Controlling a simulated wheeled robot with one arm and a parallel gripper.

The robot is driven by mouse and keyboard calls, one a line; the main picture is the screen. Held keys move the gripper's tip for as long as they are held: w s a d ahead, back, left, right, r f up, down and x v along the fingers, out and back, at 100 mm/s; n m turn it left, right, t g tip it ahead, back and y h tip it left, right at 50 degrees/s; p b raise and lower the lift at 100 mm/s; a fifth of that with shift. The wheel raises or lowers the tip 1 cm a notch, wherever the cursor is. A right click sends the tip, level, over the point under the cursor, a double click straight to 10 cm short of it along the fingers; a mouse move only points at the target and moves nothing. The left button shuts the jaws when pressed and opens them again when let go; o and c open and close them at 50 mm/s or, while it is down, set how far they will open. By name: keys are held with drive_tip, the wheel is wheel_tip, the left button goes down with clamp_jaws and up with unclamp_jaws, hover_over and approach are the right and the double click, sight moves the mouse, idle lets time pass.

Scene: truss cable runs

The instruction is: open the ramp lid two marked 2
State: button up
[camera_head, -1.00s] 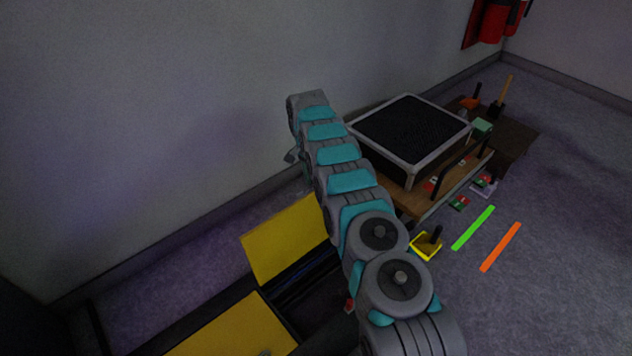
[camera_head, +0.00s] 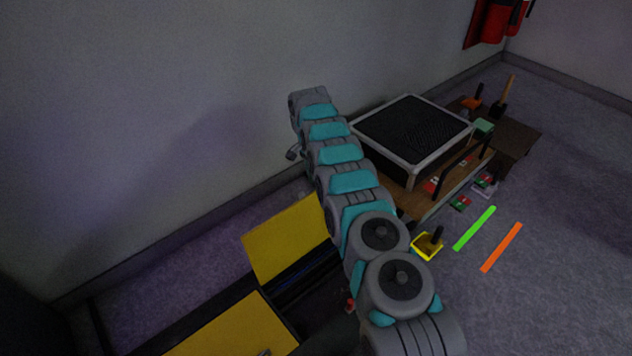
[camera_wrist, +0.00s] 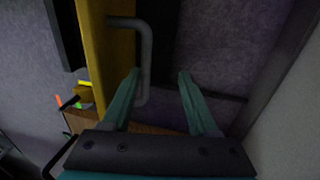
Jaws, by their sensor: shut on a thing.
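A yellow ramp lid (camera_head: 287,240) stands raised and tilted over a dark opening in the head view, its right part hidden behind my arm. In the wrist view a yellow lid (camera_wrist: 106,45) shows nearly edge-on, with a bent grey bar handle (camera_wrist: 147,50) on its side. My gripper (camera_wrist: 160,76) has its teal fingers around the handle's lower part, the bar lying close to the left finger. A second yellow lid (camera_head: 225,330) lies flat at the lower left. No number 2 is readable on either lid.
A wooden bench (camera_head: 408,203) with a black-topped box (camera_head: 412,130) stands right of my arm. A yellow tray (camera_head: 427,247) and green (camera_head: 474,228) and orange (camera_head: 501,247) strips lie on the floor. The wall is close behind the raised lid.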

wheel_tip(320, 180, up, 7)
drive_tip(key=w+a+p, duration=0.1)
drive_tip(key=p, duration=0.3)
drive_tip(key=shift+f, duration=0.15)
idle(0.5)
drive_tip(key=s+d+r+n, duration=0.25)
drive_tip(key=s+r, duration=0.35)
drive_tip(key=r, duration=0.3)
drive_tip(key=s+d+r+n+p, duration=0.1)
drive_tip(key=s+d+r, duration=0.2)
drive_tip(key=s+r, duration=0.45)
drive_tip(key=s+d+r+n, duration=0.25)
drive_tip(key=s+r, duration=0.25)
drive_tip(key=r, duration=0.5)
drive_tip(key=s+d+r+n+y, duration=0.1)
drive_tip(key=s+d+r, duration=0.1)
drive_tip(key=s, duration=0.7)
drive_tip(key=s+d+r+n, duration=0.1)
drive_tip(key=s+d+r, duration=0.1)
drive_tip(key=s, duration=0.8)
drive_tip(key=s+f+n, duration=0.1)
drive_tip(key=s+f, duration=0.1)
drive_tip(key=s, duration=0.7)
drive_tip(key=s+f+n+p, duration=0.1)
drive_tip(key=s+f, duration=0.1)
drive_tip(key=s, duration=0.8)
drive_tip(key=shift+d, duration=0.2)
